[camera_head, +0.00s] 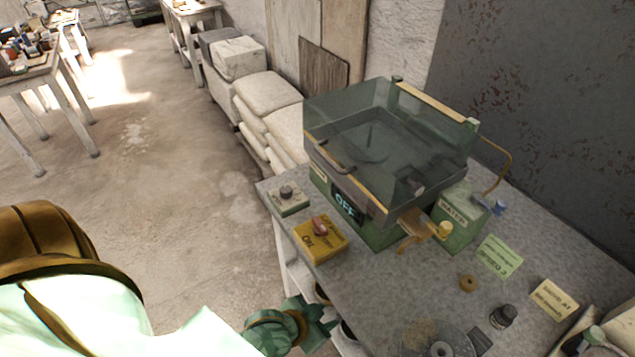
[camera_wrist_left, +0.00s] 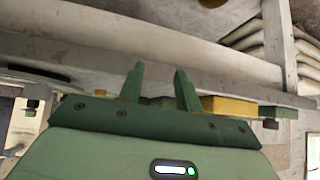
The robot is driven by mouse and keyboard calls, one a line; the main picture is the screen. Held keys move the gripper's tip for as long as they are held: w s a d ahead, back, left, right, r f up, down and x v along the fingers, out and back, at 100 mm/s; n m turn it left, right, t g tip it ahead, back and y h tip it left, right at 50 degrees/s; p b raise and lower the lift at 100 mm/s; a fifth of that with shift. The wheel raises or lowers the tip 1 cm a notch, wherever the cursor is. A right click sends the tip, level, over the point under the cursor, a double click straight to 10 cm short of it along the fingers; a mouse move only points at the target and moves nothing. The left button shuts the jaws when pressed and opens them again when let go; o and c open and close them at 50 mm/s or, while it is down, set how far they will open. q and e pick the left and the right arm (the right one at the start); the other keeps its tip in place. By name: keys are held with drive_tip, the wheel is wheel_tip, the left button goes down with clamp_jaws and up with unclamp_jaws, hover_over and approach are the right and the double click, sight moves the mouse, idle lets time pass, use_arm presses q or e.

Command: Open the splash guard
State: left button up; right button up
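The splash guard (camera_head: 345,125) is a clear box-shaped cover over a green machine (camera_head: 375,228) on the workbench. A wooden bar runs along its back right top edge, and a yellow strip runs along its lower front edge. The machine's front display reads OFF. My left gripper (camera_head: 325,326) is at the bench's front edge, low in the head view, well apart from the guard. In the left wrist view its two green fingers (camera_wrist_left: 160,88) stand apart with nothing between them. My right gripper is not in view.
A yellow box with a red knob (camera_head: 322,240) and a grey-green knob box (camera_head: 288,199) stand before the machine. A green water container (camera_head: 460,220) is at its right. A round metal disc (camera_head: 440,340) lies near the front. Stacked sacks (camera_head: 268,100) stand behind the bench.

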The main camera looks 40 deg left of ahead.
use_arm(q)
drive_tip(key=w+d+r+n+t, duration=0.1)
drive_tip(key=r, duration=0.1)
drive_tip(key=w+d+r+n+t+h, duration=0.1)
drive_tip(key=w+r, duration=0.1)
drive_tip(key=w+d+r+n+t+h, duration=0.1)
drive_tip(key=r, duration=0.1)
drive_tip(key=shift+w+n, duration=0.15)
drive_tip(key=shift+n, duration=0.25)
drive_tip(key=w+a+r+n+t+y, duration=0.1)
drive_tip(key=w+a+r+n+t, duration=0.1)
drive_tip(key=w+r+n+t, duration=0.4)
drive_tip(key=n+y+p, duration=0.2)
drive_tip(key=n+y, duration=0.9)
drive_tip(key=n, duration=0.7)
approach(327, 155)
drive_tip(key=x, duration=0.9)
drive_tip(key=shift+w+a+f, duration=0.2)
drive_tip(key=shift+w+f, duration=0.15)
drive_tip(key=shift+w, duration=0.05)
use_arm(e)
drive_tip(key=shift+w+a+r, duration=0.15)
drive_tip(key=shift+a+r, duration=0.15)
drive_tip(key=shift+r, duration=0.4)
use_arm(q)
clamp_jaws()
